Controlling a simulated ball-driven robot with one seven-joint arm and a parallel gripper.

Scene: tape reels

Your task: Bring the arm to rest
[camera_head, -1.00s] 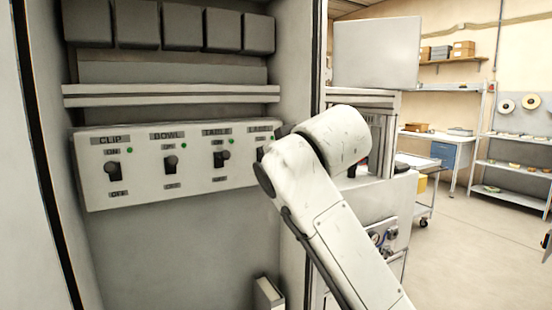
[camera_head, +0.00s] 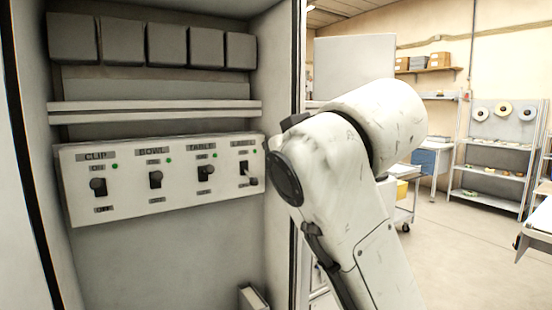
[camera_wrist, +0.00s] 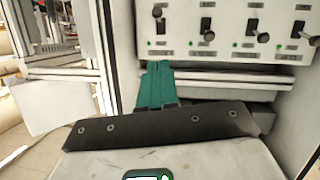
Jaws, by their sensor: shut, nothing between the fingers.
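My gripper (camera_wrist: 157,66) shows in the wrist view as teal fingers pressed together, with nothing between them. It is hidden in the head view, where my white arm (camera_head: 345,150) bends in front of the cabinet's right edge. The switch panel (camera_head: 120,208) has black toggle switches in a row. The fourth switch (camera_head: 249,172) is just left of my arm. In the wrist view, the leftmost switch (camera_wrist: 158,14) appears beyond the fingertips, with a visible gap between.
The grey cabinet (camera_head: 190,250) surrounds the panel, with a shelf ledge (camera_head: 150,110) above it. A wheeled cart (camera_head: 403,205) stands behind my arm. A shelf rack with reels (camera_head: 495,150) is at the far right. The floor (camera_head: 465,250) on the right looks clear.

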